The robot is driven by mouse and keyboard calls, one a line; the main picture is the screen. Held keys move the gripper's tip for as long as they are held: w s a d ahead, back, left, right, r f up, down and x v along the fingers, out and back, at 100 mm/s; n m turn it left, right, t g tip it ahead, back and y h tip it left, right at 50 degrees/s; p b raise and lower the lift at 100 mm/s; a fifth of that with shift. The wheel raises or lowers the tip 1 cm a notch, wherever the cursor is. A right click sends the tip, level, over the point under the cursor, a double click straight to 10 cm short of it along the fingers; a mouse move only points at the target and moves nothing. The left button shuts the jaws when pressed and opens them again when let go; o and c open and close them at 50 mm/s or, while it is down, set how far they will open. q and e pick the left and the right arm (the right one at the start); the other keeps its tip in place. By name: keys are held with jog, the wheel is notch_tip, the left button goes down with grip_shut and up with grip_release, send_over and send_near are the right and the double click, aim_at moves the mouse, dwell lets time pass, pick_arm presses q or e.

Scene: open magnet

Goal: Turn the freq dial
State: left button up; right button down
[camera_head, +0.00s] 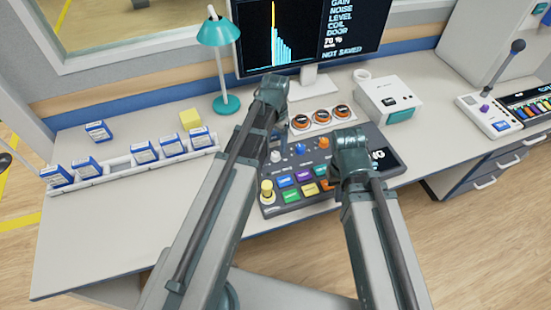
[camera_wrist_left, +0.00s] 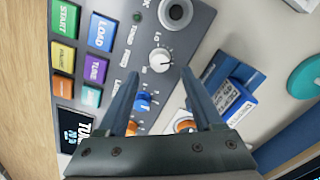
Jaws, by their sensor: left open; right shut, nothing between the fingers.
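The control panel (camera_head: 268,208) lies on the desk. It carries a white dial (camera_head: 276,157), a blue knob (camera_head: 301,149) and an orange knob (camera_head: 323,143). The left wrist view shows the white dial (camera_wrist_left: 160,60) and the blue knob (camera_wrist_left: 143,102); their labels are too small to read surely. My left gripper (camera_wrist_left: 165,85) is open above the panel. The blue knob appears between its fingers, and the white dial appears just beyond the fingertips. I cannot tell whether it touches either. My right arm reaches over the panel's right part; its fingers do not show.
A blue box (camera_wrist_left: 240,100) stands behind the panel near my left gripper. Round orange-topped pieces (camera_head: 322,118) sit behind it. A monitor (camera_head: 310,40), a teal lamp (camera_head: 222,70), a white device (camera_head: 388,98) and a rack of blue boxes (camera_head: 120,165) surround it. The desk's front left is clear.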

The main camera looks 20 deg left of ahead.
aim_at(276, 154)
pick_arm(q)
notch_tip(276, 154, down, 6)
jog(key=b, duration=0.4)
jog(key=shift+r, duration=0.15)
jog(key=shift+r, duration=0.1)
grip_shut()
